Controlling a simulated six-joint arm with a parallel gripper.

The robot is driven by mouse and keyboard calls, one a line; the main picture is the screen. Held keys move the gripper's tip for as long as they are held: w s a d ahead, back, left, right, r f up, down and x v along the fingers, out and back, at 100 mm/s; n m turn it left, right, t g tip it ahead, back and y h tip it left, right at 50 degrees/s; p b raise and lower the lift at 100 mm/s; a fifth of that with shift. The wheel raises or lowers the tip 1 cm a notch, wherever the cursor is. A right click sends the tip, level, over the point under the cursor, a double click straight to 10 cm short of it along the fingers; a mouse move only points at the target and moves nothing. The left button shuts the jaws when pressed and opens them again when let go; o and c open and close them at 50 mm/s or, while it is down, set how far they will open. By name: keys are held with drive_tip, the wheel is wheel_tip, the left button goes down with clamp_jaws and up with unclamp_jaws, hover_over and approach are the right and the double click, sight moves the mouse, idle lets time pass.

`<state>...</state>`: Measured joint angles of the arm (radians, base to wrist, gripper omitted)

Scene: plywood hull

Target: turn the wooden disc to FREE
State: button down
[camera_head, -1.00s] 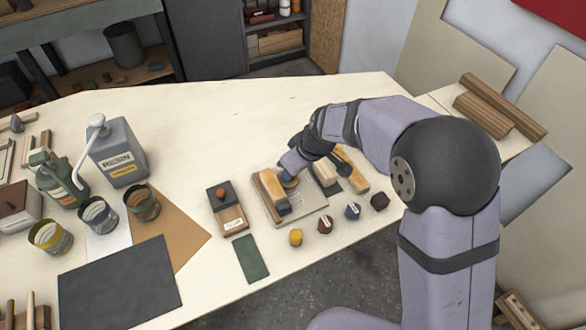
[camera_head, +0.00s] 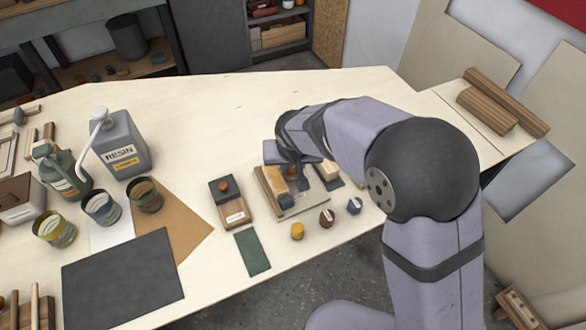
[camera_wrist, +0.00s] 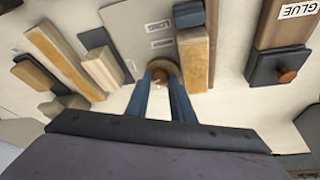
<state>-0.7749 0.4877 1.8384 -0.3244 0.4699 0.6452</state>
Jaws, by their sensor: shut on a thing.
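The wooden disc (camera_wrist: 168,67) is a small round brown piece on a grey board (camera_wrist: 125,27) in the wrist view. My gripper (camera_wrist: 160,84) has its two blue fingers closed around the disc's raised middle. In the head view my gripper (camera_head: 299,180) points down onto the board, and the fingers and wrist hide most of the disc. I cannot tell which way the disc points.
A wooden block (camera_wrist: 194,55) stands close beside the disc, with another block (camera_wrist: 102,69) on the other side. The GLUE box (camera_head: 231,208) is left of the board. Several small knobs (camera_head: 326,217) stand in front. Cans and a resin jug (camera_head: 122,145) are further left.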

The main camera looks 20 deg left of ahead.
drive_tip(key=m+b, duration=0.2)
drive_tip(key=b, duration=0.1)
drive_tip(key=shift+a+f+m+t+h+b, duration=0.25)
drive_tip(key=shift+f+m+t+h+b, duration=0.05)
drive_tip(key=shift+m+h+b, duration=0.1)
drive_tip(key=shift+a+r+m+h+b, duration=0.15)
drive_tip(key=shift+m+h+b, duration=0.45)
drive_tip(key=shift+m, duration=0.5)
drive_tip(key=shift+d+r+m+h+b, duration=0.15)
drive_tip(key=shift+m+h+b, duration=0.15)
drive_tip(key=shift+m+b, duration=0.65)
drive_tip(key=shift+m, duration=0.25)
drive_tip(key=c, duration=1.5)
unclamp_jaws()
drive_tip(key=shift+c, duration=0.2)
drive_tip(key=v, duration=0.7)
drive_tip(key=shift+r+b, duration=0.2)
drive_tip(key=shift+b, duration=0.25)
